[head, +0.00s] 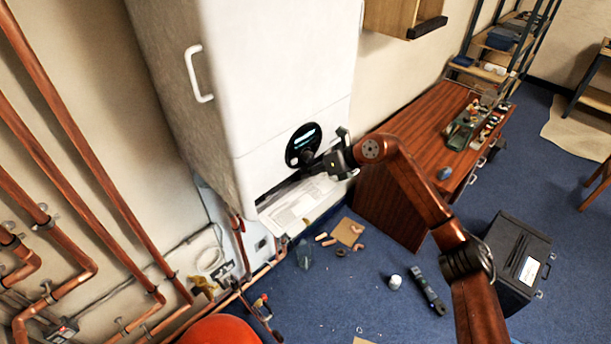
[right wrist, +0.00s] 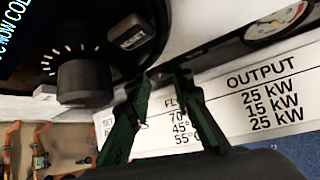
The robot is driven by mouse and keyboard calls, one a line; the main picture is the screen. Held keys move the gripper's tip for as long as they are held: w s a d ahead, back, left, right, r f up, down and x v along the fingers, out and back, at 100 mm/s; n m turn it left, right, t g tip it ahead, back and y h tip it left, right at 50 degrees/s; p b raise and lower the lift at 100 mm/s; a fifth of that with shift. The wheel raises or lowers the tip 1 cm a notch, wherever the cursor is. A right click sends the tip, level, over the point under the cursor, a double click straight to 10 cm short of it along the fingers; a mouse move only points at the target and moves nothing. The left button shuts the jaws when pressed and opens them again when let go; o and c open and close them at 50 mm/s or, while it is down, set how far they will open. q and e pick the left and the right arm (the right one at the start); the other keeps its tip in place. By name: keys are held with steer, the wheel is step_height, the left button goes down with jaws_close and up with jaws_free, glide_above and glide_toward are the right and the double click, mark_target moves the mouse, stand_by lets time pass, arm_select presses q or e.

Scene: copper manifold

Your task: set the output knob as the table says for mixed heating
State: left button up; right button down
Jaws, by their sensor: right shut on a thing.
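The white boiler (head: 285,60) has a round black control panel (head: 293,146) with a lit display. A dark knob (right wrist: 85,83) with white tick marks shows on it in the right wrist view. The printed table (right wrist: 265,100) lies below. Its OUTPUT column reads 25 kW, 15 kW, 25 kW; flow figures 70, 45 and 55 show partly, and the row names are hidden behind my finger. My right gripper (right wrist: 165,80) is in front of the panel, its fingertips right of the knob. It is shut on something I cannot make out. My left gripper is out of view.
A pressure gauge (right wrist: 275,20) sits right of the panel. Copper pipes (head: 75,140) run along the left wall. A wooden cabinet (head: 420,150) stands right of the boiler. Small parts, a torch-like tool (head: 430,294) and a black case (head: 515,262) are on the blue floor.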

stand_by(0.5)
steer(key=c, duration=1.7)
jaws_free()
steer(key=shift+d, duration=0.1)
steer(key=v, duration=1.2)
steer(key=shift+w, duration=0.1)
